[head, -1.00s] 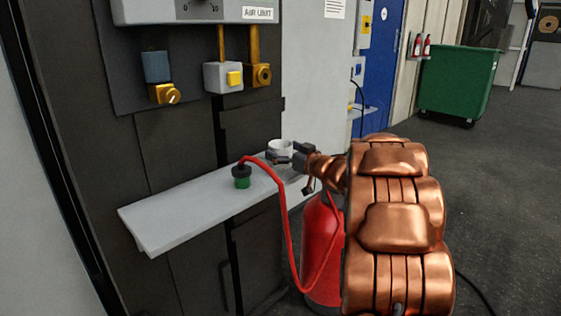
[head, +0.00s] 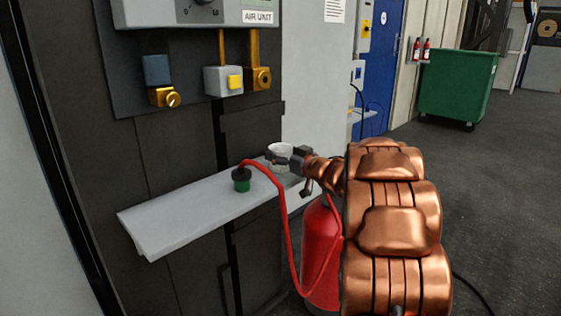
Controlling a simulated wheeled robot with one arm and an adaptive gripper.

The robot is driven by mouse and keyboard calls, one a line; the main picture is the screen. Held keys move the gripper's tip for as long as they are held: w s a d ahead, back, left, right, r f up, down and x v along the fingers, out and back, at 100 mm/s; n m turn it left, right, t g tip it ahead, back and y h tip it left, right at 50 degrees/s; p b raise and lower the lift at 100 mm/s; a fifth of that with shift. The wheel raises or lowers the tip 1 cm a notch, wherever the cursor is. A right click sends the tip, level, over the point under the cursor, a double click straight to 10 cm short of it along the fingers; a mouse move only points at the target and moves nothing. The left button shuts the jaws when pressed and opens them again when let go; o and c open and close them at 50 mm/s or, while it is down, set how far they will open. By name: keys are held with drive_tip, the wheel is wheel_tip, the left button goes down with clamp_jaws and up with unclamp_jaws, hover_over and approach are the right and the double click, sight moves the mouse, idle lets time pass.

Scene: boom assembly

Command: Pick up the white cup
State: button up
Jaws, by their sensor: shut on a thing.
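The white cup (head: 280,150) is upright near the right end of the grey shelf (head: 185,218). My gripper (head: 280,159) is at the cup, shut on it from the right, with its dark fingers across the cup's lower part. The fingers hide the cup's base, so I cannot tell whether it touches the shelf or is just above it.
A black and green plug (head: 241,179) with a red hose (head: 287,235) stands on the shelf left of the cup. A red cylinder (head: 320,250) stands below the shelf's right end. Valves and an air unit (head: 200,12) are on the wall above. The shelf's left part is clear.

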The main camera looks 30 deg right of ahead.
drive_tip(key=shift+r, duration=0.1)
wheel_tip(320, 180, up, 3)
drive_tip(key=shift+r+p, duration=0.2)
drive_tip(key=shift+p, duration=0.75)
drive_tip(key=s+a+p, duration=0.1)
drive_tip(key=s+a, duration=0.3)
drive_tip(key=s, duration=0.3)
drive_tip(key=s+a+r+p, duration=0.1)
drive_tip(key=s+a, duration=0.3)
drive_tip(key=s, duration=0.3)
drive_tip(key=shift+r, duration=0.15)
